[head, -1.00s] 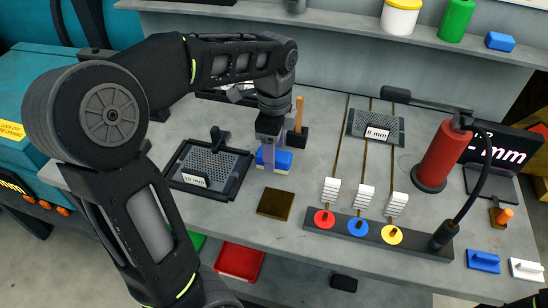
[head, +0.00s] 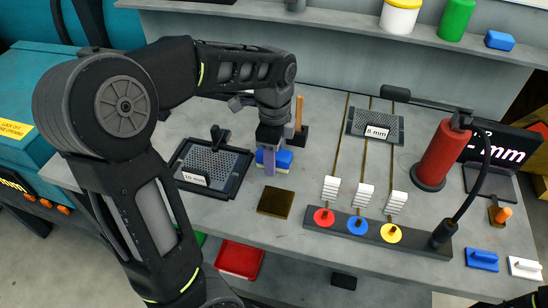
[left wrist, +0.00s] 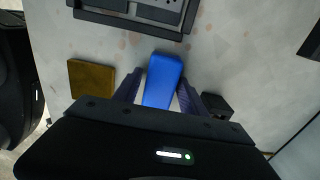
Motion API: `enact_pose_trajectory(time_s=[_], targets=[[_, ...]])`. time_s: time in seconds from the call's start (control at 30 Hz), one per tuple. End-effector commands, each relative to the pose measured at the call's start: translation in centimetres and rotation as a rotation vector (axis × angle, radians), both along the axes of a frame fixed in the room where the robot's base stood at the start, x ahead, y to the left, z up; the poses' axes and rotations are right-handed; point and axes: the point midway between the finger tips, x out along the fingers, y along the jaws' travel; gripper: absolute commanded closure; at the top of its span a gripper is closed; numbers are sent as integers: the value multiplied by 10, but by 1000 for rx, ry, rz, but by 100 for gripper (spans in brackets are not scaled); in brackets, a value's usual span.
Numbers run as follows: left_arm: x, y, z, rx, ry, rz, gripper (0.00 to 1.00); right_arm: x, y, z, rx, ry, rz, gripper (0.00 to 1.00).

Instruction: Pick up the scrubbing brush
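The scrubbing brush, a blue block with a pale underside (head: 284,160), lies on the grey table near the middle. In the left wrist view its blue top (left wrist: 163,80) shows between the two fingers. My left gripper (head: 270,160) points down over it in the head view, hiding part of it. In the left wrist view my left gripper (left wrist: 159,92) is open, with one finger on each side of the brush and a narrow gap showing beside it. The brush rests on the table. My right gripper is not in view.
A black-framed mesh tray (head: 239,185) stands left of the brush and a brown square plate (head: 276,202) in front. A dark block with an orange upright handle (head: 299,115) is close behind. A rack with coloured discs (head: 340,222) and a red cylinder (head: 438,157) are rightward.

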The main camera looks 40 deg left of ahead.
Motion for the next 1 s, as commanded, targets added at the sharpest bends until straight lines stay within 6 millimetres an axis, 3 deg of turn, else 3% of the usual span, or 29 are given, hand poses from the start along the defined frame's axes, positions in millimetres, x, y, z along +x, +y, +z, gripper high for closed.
enact_pose_trajectory(time_s=[0.57,1.0], targets=[[0,0,0,0,0,0,99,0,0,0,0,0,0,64],[1,0,6,0,-3,0,100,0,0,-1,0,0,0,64]])
